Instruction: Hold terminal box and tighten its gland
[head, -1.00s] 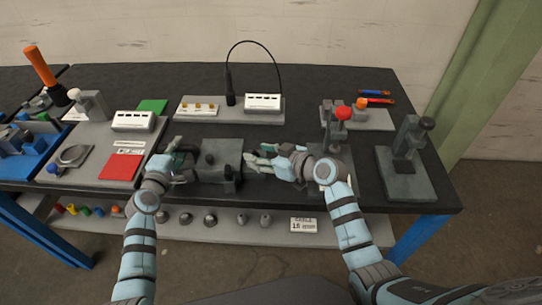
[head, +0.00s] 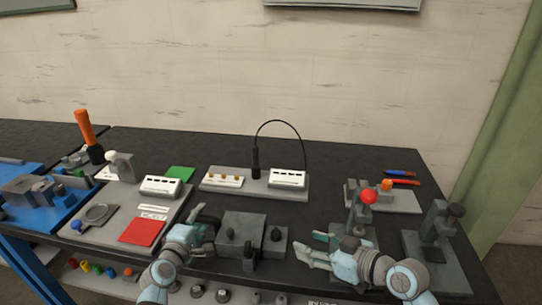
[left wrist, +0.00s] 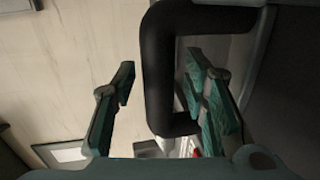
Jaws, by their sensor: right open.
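A grey terminal box (head: 243,224) sits on the dark bench in the middle of the head view. A smaller block with a dark knob (head: 276,235) is at its right side, and a dark upright part (head: 249,257) stands at its front. My left gripper (head: 205,222) is at the box's left side. In the left wrist view its fingers (left wrist: 160,105) are apart, with a black loop handle (left wrist: 158,60) between them. There is a gap at the left finger; contact at the right finger is unclear. My right gripper (head: 312,247) is open and empty, right of the block and apart from it.
A red-knobbed fixture (head: 362,208) stands close behind my right gripper. A grey stand (head: 437,240) is at the far right. A plate with a white label block (head: 288,178) and black cable lies behind the box. A grey tray with a red square (head: 143,231) is at left.

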